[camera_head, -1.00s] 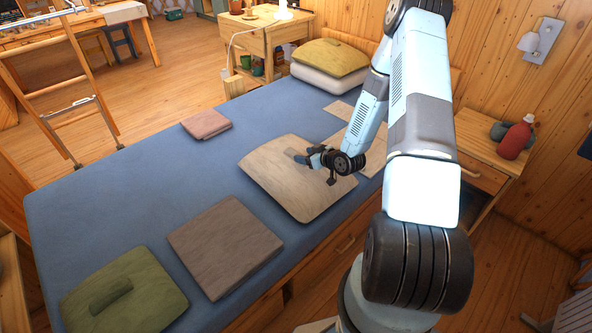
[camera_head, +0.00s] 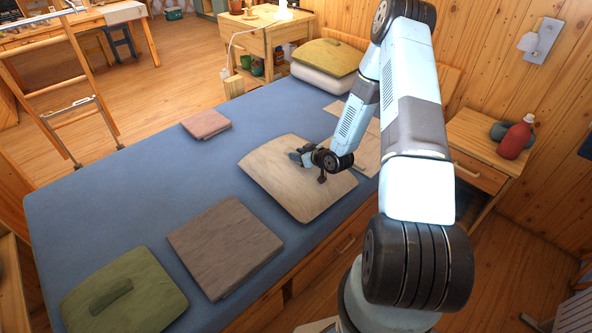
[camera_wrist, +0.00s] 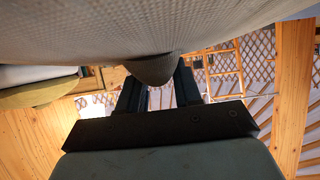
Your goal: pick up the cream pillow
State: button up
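The cream pillow (camera_head: 299,196) lies flat on the blue bed, near its right side. My gripper (camera_head: 300,157) is low over the pillow's far part, reaching in from the right. In the wrist view, the pillow's pale woven surface (camera_wrist: 100,30) fills the top. A rounded bulge of it (camera_wrist: 155,70) hangs between the two dark fingers of my gripper (camera_wrist: 160,90). The fingers stand apart, one on each side of the bulge, and I see no clear grip on it. The fingers hide part of the pillow's top in the head view.
A brown cushion (camera_head: 224,243) and a green cushion (camera_head: 130,295) lie nearer on the bed (camera_head: 140,200). A folded pinkish cloth (camera_head: 206,124) lies beyond. An olive pillow on a white one (camera_head: 330,58) is at the far end. A nightstand with a red bottle (camera_head: 515,138) stands right.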

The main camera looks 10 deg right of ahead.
grip_shut()
dwell(0.9)
